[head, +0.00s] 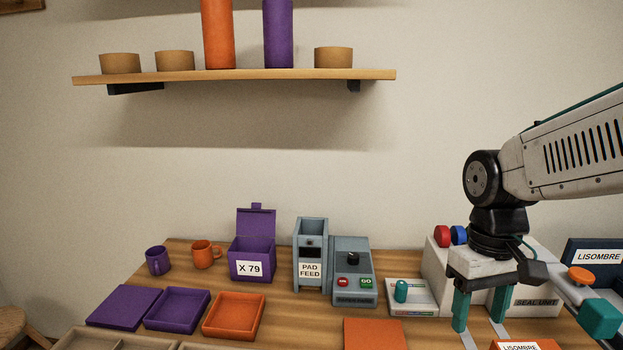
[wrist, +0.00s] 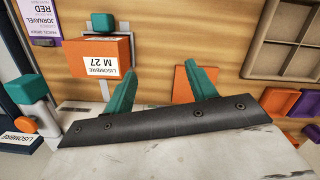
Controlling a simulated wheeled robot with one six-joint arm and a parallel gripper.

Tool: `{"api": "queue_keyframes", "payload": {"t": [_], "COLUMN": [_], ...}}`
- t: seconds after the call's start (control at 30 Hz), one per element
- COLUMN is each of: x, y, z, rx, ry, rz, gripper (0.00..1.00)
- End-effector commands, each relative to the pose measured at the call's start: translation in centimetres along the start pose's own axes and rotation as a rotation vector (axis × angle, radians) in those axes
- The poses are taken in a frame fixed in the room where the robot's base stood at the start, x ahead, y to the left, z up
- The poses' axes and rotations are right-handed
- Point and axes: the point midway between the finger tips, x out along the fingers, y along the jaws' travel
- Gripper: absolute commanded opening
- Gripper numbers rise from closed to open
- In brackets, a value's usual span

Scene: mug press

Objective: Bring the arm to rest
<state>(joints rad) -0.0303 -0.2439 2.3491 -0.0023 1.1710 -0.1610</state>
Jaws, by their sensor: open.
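My gripper (head: 482,310) hangs at the right of the head view, pointing down over the right part of the table, in front of the seal unit. Its two teal fingers are apart with nothing between them. In the wrist view my gripper (wrist: 160,92) also shows open and empty above the wooden table (wrist: 225,65). An orange box labelled M 27 (wrist: 92,45) lies beyond the left finger in that view, and I cannot tell how far below the finger it is. My arm reaches in from the right edge of the head view.
The seal unit (head: 540,302) stands behind my gripper. Left of it are a small panel with a teal knob (head: 401,291), a grey press (head: 352,260), the pad feed (head: 310,240) and a purple box X 79 (head: 250,248). Trays and mugs sit further left. A shelf (head: 240,76) hangs above.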

Motion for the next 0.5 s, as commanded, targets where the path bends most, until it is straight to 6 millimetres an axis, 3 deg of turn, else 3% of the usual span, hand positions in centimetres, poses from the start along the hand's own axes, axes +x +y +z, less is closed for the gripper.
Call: {"api": "queue_keyframes", "payload": {"t": [0.1,0.3,0.5], "x": [-0.6,-0.9,-1.5], "y": [-0.4,-1.1,-1.3], "z": [4.0,9.2,11.6], "rx": [0.097,0.185,0.192], "ry": [0.038,0.117,0.209], "rz": [0.004,0.009,0.017], "gripper": [0.56,0.56,0.56]}}
